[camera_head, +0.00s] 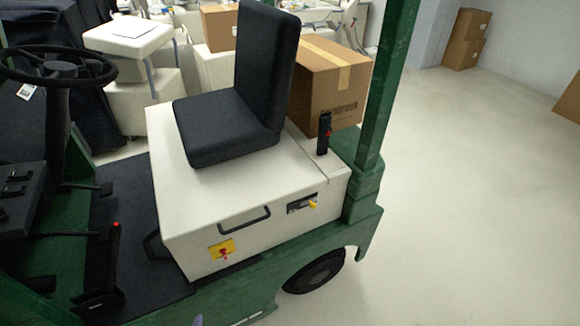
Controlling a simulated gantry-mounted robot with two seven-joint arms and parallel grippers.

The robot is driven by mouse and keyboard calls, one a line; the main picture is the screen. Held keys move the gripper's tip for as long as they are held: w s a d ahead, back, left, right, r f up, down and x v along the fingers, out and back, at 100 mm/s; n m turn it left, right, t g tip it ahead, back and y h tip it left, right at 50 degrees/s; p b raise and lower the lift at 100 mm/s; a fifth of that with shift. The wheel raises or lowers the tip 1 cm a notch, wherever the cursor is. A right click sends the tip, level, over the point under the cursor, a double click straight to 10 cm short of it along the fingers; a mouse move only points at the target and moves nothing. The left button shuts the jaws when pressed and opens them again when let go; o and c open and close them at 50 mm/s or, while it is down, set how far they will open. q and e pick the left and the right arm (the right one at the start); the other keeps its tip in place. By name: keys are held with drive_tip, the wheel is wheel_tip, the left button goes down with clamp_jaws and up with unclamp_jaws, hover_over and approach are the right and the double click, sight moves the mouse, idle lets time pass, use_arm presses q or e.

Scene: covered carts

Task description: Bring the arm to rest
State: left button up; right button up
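Neither of my grippers shows clearly in the head view, and no whole arm of mine is in sight. A small grey-purple tip pokes up at the bottom edge, left of centre; I cannot tell what it belongs to. A green and white cart (185,215) fills the left and middle of the view. It carries a black seat (225,125) on a white box-shaped housing, with a black steering wheel (58,68) at the left.
A green post (385,85) rises at the cart's right rear corner. A black-handled lever (323,133) stands beside the seat, and a red-tipped lever (115,250) at the footwell. A cardboard box (330,85) is behind the seat. The floor (480,200) at right is clear.

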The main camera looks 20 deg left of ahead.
use_arm(q)
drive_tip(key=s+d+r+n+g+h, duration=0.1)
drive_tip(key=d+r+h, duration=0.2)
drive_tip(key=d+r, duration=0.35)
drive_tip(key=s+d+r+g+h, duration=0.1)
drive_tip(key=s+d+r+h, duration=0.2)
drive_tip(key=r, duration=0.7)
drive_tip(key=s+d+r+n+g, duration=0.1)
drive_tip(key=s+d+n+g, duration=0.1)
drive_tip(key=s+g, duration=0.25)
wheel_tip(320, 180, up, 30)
drive_tip(key=p, duration=2.9)
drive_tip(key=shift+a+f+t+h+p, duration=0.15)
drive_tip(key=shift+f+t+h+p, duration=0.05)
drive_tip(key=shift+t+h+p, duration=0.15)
